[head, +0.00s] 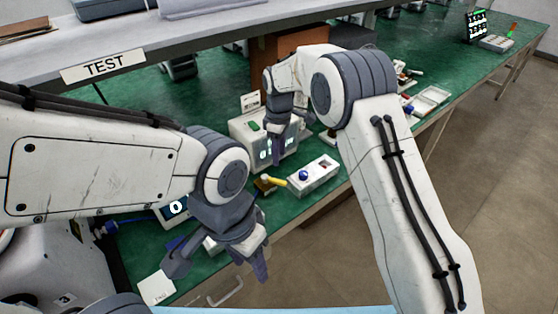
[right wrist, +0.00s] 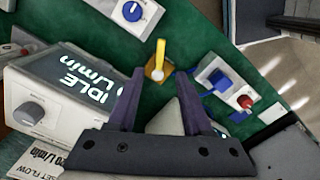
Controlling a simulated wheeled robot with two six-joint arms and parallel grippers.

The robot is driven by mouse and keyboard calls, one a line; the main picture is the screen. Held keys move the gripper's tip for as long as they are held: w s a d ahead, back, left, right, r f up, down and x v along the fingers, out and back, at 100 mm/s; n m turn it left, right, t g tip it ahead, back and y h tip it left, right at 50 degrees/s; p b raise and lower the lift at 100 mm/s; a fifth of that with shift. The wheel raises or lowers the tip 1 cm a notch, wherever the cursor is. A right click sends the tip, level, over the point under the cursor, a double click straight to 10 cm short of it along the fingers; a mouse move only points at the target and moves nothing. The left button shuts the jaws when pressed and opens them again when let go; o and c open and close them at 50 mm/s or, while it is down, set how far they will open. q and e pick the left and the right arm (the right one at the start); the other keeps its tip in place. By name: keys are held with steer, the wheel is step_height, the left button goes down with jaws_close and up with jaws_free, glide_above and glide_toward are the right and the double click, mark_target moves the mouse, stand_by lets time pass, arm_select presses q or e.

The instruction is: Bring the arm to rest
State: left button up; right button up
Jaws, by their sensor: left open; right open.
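My right gripper (head: 280,150) hangs in front of the white pump unit (head: 245,128) on the green bench. In the right wrist view, its two dark fingers (right wrist: 158,82) are apart, with nothing held between the tips. That view shows the unit's screen (right wrist: 95,82) reading IDLE and L/min, and a grey knob (right wrist: 32,115). My left gripper (head: 220,264) is low over the bench's front edge, with its fingers spread and nothing seen between them. The right arm's forearm hides part of the bench.
A yellow lever (head: 275,180) stands beside a white box (head: 314,178) with a blue knob. A small display (head: 175,208) reads 0 behind my left arm. A white card (head: 156,288) lies near the front edge. A shelf (head: 200,35) labelled TEST overhangs the bench. Open floor (head: 500,180) lies right.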

stand_by(0.4)
steer(key=s+a+r+m, duration=0.1)
steer(key=s+r+m, duration=0.1)
steer(key=s+r, duration=0.5)
steer(key=s+a+r+m, duration=0.1)
steer(key=s+r, duration=0.2)
steer(key=s, duration=0.8)
steer(key=s+d+m, duration=0.1)
steer(key=s+d, duration=0.2)
steer(key=s, duration=0.6)
steer(key=s+d+m+y, duration=0.1)
steer(key=s+d+m, duration=0.1)
steer(key=s, duration=0.8)
steer(key=shift+d+f+m, duration=0.25)
steer(key=shift+d+m, duration=0.05)
steer(key=shift+d, duration=0.35)
